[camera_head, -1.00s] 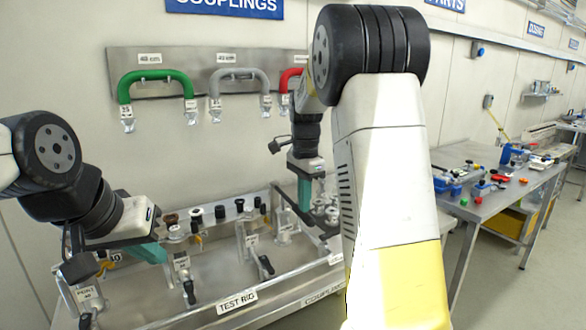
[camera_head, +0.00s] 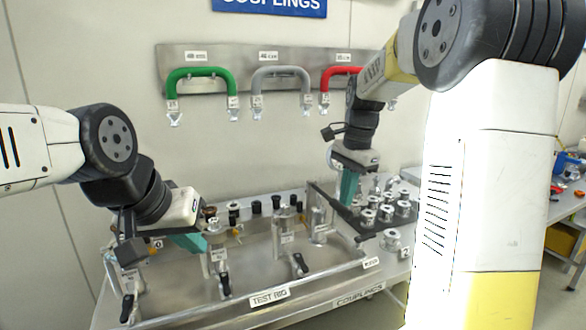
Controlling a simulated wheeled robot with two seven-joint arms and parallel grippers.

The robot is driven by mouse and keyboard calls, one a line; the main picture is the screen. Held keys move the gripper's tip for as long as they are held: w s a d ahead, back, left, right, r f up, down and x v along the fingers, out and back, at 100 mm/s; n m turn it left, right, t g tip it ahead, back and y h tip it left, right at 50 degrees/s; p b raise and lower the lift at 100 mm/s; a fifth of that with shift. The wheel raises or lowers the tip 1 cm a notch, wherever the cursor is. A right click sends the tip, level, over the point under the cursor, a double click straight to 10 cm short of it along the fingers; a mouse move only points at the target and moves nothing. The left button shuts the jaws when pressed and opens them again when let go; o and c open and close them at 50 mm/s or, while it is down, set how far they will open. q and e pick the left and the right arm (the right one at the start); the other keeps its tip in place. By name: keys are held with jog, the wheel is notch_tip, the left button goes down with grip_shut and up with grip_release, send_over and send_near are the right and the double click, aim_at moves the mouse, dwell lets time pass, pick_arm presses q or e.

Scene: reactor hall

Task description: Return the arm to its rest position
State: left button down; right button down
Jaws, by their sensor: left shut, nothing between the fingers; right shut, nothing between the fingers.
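My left gripper (camera_head: 192,243) has teal fingers and is shut and empty. It hangs over the left part of the metal test rig (camera_head: 269,297), close to its labelled posts. My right gripper (camera_head: 348,187) also has teal fingers, is shut and empty, and points down over the right side of the rig, beside a dark tray (camera_head: 338,212). My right arm's upper links (camera_head: 488,165) fill the right of the view and hide part of what lies behind. The fingertips of both grippers are small in the picture, so I cannot tell whether they touch anything.
Green (camera_head: 201,73), grey (camera_head: 281,74) and red (camera_head: 342,71) hoses hang on the wall panel. Several metal couplings (camera_head: 387,210) stand right of my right gripper. Black-handled valves (camera_head: 224,287) line the rig's front. Another table stands at far right.

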jog(key=s+a+r+n+t, duration=0.1)
jog(key=s+n+t, duration=0.1)
jog(key=s+n, duration=0.4)
jog(key=s+a+r+n+t+y, duration=0.1)
jog(key=s+n+t, duration=0.2)
jog(key=s, duration=1.2)
jog(key=n, duration=0.3)
jog(key=shift+a+n+t, duration=0.25)
jog(key=shift+n+t, duration=0.05)
jog(key=shift+r, duration=0.1)
jog(key=w+d+r+n+g, duration=0.25)
jog(key=w+r+n, duration=0.2)
jog(key=w, duration=0.65)
jog(key=w+n+g+h, duration=0.2)
jog(key=w+n+g, duration=0.25)
jog(key=w, duration=0.85)
jog(key=shift+t, duration=0.4)
jog(key=shift+w+a+f, duration=0.1)
jog(key=shift+a+f, duration=0.05)
jog(key=shift+f, duration=3.25)
